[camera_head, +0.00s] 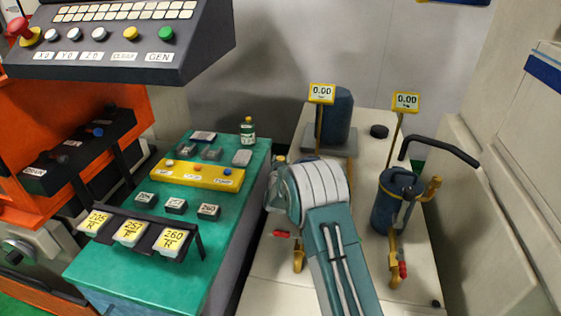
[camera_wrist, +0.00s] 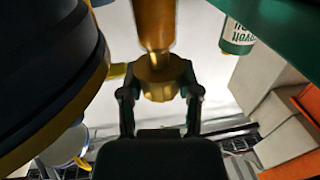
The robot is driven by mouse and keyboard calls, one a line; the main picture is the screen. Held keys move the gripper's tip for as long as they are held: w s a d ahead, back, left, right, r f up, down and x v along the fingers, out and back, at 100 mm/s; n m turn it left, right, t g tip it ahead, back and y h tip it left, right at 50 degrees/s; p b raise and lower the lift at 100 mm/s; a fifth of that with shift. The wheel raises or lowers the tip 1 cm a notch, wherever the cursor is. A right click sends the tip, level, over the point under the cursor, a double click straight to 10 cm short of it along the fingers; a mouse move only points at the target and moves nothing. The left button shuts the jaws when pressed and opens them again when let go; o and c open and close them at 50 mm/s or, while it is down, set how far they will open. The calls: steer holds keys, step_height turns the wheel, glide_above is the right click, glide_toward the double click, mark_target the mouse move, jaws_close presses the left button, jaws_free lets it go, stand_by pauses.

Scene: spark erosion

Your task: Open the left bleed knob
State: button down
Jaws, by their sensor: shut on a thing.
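In the wrist view, a brass knob (camera_wrist: 158,80) sits at the end of a thick brass stem. My gripper (camera_wrist: 160,88) has a dark finger on each side of the knob and is shut on it. How far the knob is turned cannot be told. A large dark round body with a yellow rim (camera_wrist: 95,85) fills the left of that view, close to the left finger. In the head view, my arm covers the front of the left unit, so my gripper and the knob are hidden. Its dark blue cylinder (camera_head: 341,118) shows behind the arm.
A second blue vessel (camera_head: 388,212) with a black handle and brass fittings stands right of my arm. Two yellow 0.00 signs (camera_head: 321,93) (camera_head: 406,102) stand behind. A green bench (camera_head: 225,215) with labelled blocks lies left. A green-labelled bottle (camera_wrist: 238,36) shows in the wrist view.

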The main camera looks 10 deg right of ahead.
steer(key=shift+n+y, duration=0.6)
steer(key=shift+y, duration=0.5)
steer(key=shift+c, duration=1.5)
jaws_free()
steer(key=shift+w+a, duration=0.1)
steer(key=s+a, duration=0.1)
steer(key=s, duration=1.1)
steer(key=shift+a, duration=0.2)
